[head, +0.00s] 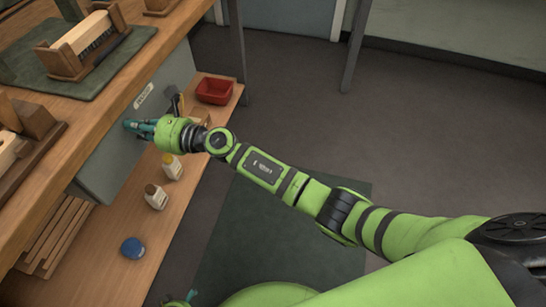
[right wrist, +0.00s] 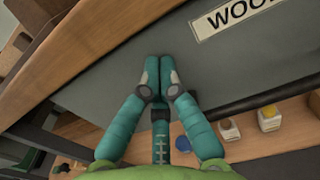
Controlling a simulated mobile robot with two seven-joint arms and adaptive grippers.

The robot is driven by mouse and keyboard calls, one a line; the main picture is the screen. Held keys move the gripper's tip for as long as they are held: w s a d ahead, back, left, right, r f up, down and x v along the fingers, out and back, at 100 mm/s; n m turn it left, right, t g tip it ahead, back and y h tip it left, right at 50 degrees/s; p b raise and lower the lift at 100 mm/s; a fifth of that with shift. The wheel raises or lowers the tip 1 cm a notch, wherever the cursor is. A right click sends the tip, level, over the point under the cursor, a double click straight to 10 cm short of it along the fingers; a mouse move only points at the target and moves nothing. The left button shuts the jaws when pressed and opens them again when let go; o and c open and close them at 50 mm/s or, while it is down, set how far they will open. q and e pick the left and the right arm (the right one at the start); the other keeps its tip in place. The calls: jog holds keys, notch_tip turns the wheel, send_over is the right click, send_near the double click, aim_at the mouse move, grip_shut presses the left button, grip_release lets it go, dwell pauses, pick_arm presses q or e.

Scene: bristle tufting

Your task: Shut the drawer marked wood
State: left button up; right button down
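The drawer marked wood has a flat grey front (head: 110,165) under the edge of the wooden bench. Its white label (head: 143,95) shows in the head view, and the right wrist view shows the first letters of WOOD on the label (right wrist: 232,17). My right gripper (head: 128,125) is at the drawer front, beside the label. In the right wrist view its teal fingers (right wrist: 158,68) are together with nothing between them, tips at or very near the grey front (right wrist: 120,95). I cannot tell if they touch. Only a bit of my left gripper (head: 180,301) shows at the bottom edge.
The bench top (head: 25,105) carries brush blocks (head: 85,45) in wooden holders on a green mat. A lower shelf (head: 160,225) holds a red bin (head: 214,90), two small bottles (head: 155,196), a blue round item (head: 132,248) and wooden slats (head: 55,235). Floor to the right is clear.

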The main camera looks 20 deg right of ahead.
pick_arm(q)
jog(key=shift+w+a+r, duration=0.15)
jog(key=shift+w+r, duration=0.25)
jog(key=shift+r, duration=0.05)
pick_arm(e)
jog(key=shift+w+a+r, duration=0.2)
jog(key=shift+w+a, duration=0.05)
jog(key=shift+a, duration=0.15)
jog(key=shift+r, duration=0.2)
pick_arm(q)
jog(key=shift+s+f, duration=0.1)
pick_arm(e)
jog(key=shift+w+d, duration=0.1)
